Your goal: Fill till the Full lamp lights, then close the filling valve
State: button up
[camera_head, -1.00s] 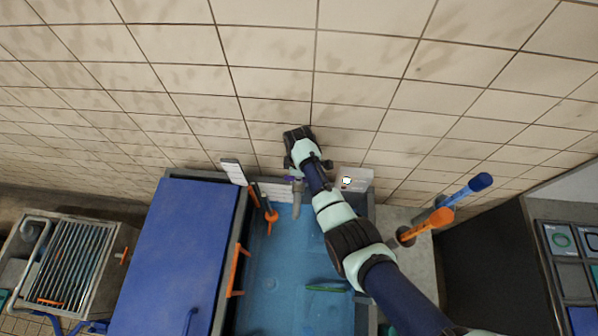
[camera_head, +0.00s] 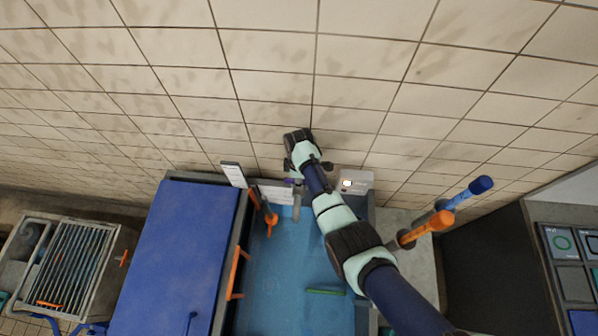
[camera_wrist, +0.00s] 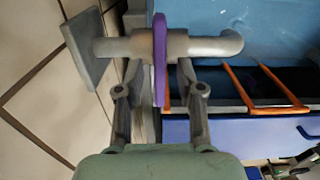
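The filling valve has a purple handle (camera_wrist: 160,60), seen edge-on in the wrist view, on a grey wall pipe with a bent spout (camera_wrist: 232,42). My gripper (camera_wrist: 160,68) is open, one finger on each side of the handle, with a visible gap on both sides. In the head view my arm mostly hides the valve; a bit of purple (camera_head: 291,181) and the grey spout (camera_head: 297,207) show. The blue basin (camera_head: 270,285) is below. A pale panel (camera_head: 362,178) right of my arm has a glowing warm-white lamp (camera_head: 347,183); its label is unreadable.
A blue cover (camera_head: 190,255) lies left of the basin. Orange-handled parts (camera_head: 269,222) stand at the basin's back left. Orange (camera_head: 425,228) and blue (camera_head: 470,190) handles stand at right. A green bar (camera_head: 325,292) shows in the basin. The tiled wall (camera_head: 270,90) is close behind the valve.

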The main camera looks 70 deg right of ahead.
notch_tip(320, 180, up, 12)
dwell(0.3)
jog(key=shift+f, duration=0.15)
jog(key=w+a+r+m+t+h+p, duration=0.1)
jog(key=w+a+r+t, duration=0.2)
jog(key=w+a+r, duration=0.45)
jog(key=w+a+r+t+h+p, duration=0.15)
jog(key=w+a, duration=0.35)
jog(key=a, duration=0.5)
jog(key=s+a+r+m+t+y, duration=0.1)
jog(key=a+r+t, duration=0.3)
jog(key=a+r, duration=0.4)
jog(key=s+a+r+m+t+y, duration=0.1)
jog(key=a+r+t, duration=0.3)
jog(key=a+r, duration=0.4)
jog(key=s+a, duration=0.1)
jog(key=a, duration=0.5)
jog(key=shift+r, duration=0.25)
jog(key=shift+y, duration=0.25)
